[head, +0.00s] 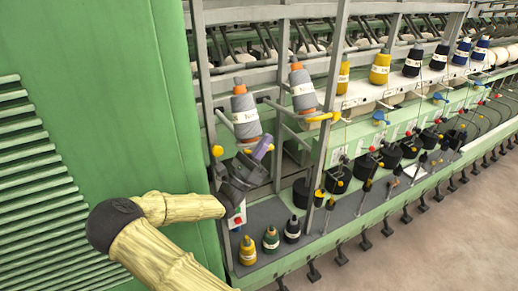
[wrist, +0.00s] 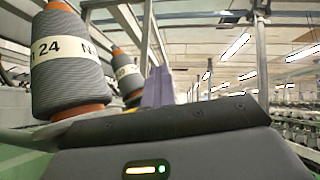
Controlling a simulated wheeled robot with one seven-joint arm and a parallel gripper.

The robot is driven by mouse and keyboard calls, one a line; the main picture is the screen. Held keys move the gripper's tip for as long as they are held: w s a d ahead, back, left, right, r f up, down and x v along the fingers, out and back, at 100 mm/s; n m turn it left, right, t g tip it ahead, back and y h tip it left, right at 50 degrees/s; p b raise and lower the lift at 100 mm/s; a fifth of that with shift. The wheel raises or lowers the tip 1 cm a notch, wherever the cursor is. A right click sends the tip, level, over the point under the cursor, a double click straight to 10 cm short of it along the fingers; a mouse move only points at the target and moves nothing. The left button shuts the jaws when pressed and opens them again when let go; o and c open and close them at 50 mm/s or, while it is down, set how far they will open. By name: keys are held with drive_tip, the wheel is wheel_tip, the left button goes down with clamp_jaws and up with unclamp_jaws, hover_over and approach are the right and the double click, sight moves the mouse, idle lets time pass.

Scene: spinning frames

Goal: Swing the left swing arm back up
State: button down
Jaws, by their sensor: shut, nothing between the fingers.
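A grey yarn cone (head: 245,112) on an orange core stands upright at the left end of the spinning frame. It appears large at the left of the wrist view (wrist: 66,65). A yellow knob (head: 217,150) sits at the left post, below and left of this cone. The left swing arm itself is not clearly distinguishable; the cone and my gripper cover much of that area. My gripper (head: 263,147) is just below and right of the left cone, with its purple fingers shut and empty. The fingers also show in the wrist view (wrist: 158,86).
A second grey cone (head: 303,88) stands to the right, with a yellow handle (head: 320,117) near its base. Grey uprights (head: 330,110) stand close by my gripper. Small cones (head: 270,238) line the lower ledge. A green panel (head: 100,100) stands left; open floor (head: 440,240) lies right.

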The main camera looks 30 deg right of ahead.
drive_tip(key=shift+w+a, duration=0.1)
drive_tip(key=shift+f, duration=0.1)
drive_tip(key=s+a+f+b, duration=0.6)
drive_tip(key=a+f, duration=0.1)
drive_tip(key=f, duration=0.1)
drive_tip(key=shift+s+f+b, duration=0.2)
drive_tip(key=shift+f+b, duration=0.2)
drive_tip(key=shift+f, duration=0.1)
wheel_tip(320, 180, down, 13)
drive_tip(key=a+n+t+y+b, duration=0.1)
drive_tip(key=n+t+b, duration=0.4)
drive_tip(key=b, duration=0.8)
drive_tip(key=shift+w+a+f+n+y+b, duration=0.25)
drive_tip(key=shift+w+n+y+b, duration=0.1)
drive_tip(key=shift+n+y, duration=0.45)
